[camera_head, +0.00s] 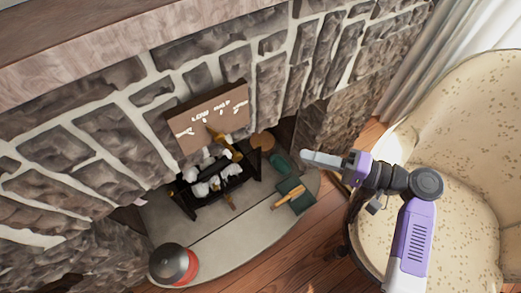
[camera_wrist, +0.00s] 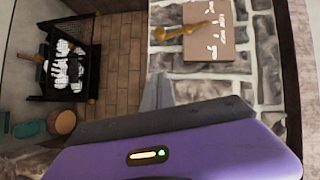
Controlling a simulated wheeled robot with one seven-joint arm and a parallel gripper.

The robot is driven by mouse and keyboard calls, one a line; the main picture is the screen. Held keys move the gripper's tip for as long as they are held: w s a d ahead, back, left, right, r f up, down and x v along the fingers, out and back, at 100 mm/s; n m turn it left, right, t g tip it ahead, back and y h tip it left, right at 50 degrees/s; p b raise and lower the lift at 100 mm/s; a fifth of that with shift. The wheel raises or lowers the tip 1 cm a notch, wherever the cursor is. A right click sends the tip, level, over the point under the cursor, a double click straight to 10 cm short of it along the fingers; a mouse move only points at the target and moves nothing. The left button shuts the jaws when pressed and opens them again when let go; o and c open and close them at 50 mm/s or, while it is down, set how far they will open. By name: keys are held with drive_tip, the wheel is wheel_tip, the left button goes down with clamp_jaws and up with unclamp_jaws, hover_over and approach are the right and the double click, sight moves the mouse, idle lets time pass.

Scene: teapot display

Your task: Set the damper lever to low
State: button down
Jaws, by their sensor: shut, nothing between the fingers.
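The damper lever (camera_head: 226,145) is a brass-coloured handle on a brown plate (camera_head: 190,122) with white markings, set on the stone fireplace front. In the head view it slants down and right from the plate. In the wrist view the lever (camera_wrist: 180,33) crosses the left edge of the plate (camera_wrist: 228,42). The lettering is too small to read surely, so I cannot tell the lever's setting. My gripper (camera_head: 306,156) is shut and empty, to the right of the lever and apart from it. Its grey fingertips (camera_wrist: 158,82) show below the lever in the wrist view.
A black grate with white logs (camera_head: 215,182) stands below the plate. A green box with sticks (camera_head: 292,197) and a red and dark round vessel (camera_head: 175,265) rest on the grey hearth (camera_head: 235,248). A patterned armchair (camera_head: 462,110) stands at the right, close to my arm.

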approach(225, 145)
drive_tip(key=w+d+f, duration=0.2)
drive_tip(key=w+f, duration=0.1)
drive_tip(key=w, duration=0.1)
drive_tip(key=a, duration=0.1)
drive_tip(key=s+a, duration=0.1)
drive_tip(key=a+f+p, duration=0.1)
drive_tip(key=a, duration=0.1)
drive_tip(key=shift+s+f, duration=0.1)
drive_tip(key=shift+s, duration=0.05)
drive_tip(key=shift+s+a+f+y+b, duration=0.3)
drive_tip(key=shift+a+y+b, duration=0.2)
